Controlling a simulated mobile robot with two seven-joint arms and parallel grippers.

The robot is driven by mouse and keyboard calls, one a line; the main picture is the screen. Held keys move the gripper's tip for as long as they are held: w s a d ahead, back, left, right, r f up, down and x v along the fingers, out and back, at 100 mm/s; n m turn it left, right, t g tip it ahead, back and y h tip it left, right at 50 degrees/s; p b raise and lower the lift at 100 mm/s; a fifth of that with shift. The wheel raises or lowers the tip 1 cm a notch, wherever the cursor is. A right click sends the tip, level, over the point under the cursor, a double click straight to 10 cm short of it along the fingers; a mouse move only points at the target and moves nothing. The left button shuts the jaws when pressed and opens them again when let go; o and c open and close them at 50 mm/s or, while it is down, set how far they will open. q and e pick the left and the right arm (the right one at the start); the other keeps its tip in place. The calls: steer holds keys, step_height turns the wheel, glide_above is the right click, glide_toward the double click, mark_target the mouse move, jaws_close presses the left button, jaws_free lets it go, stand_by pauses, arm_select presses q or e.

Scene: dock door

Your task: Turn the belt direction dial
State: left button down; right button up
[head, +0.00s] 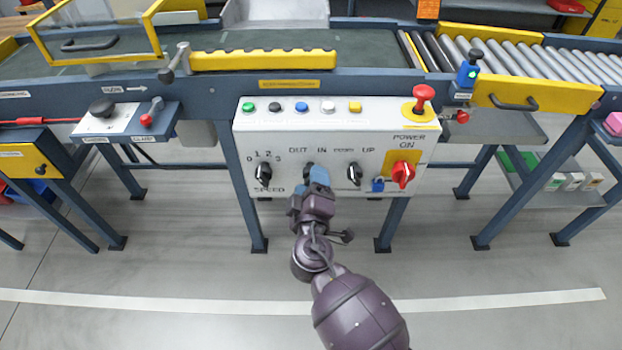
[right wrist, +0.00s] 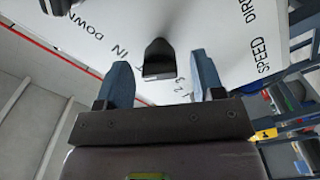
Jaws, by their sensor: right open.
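The white control panel (head: 335,140) hangs on the front of the conveyor. The belt direction dial, a black knob under OUT and IN, is mostly hidden behind my right gripper (head: 318,178) in the head view; its top edge (head: 309,168) shows. In the right wrist view the black dial (right wrist: 159,58) stands between the two blue fingertips of my right gripper (right wrist: 162,72), with a gap on each side. The gripper is open. My left gripper is not in view.
The black speed dial (head: 264,174) is left of my gripper. Another black dial (head: 354,174), beside UP, and the red power switch (head: 403,173) are to the right.

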steer(key=shift+w, duration=0.6)
steer(key=shift+c, duration=0.4)
steer(key=c, duration=0.9)
steer(key=shift+o, duration=0.2)
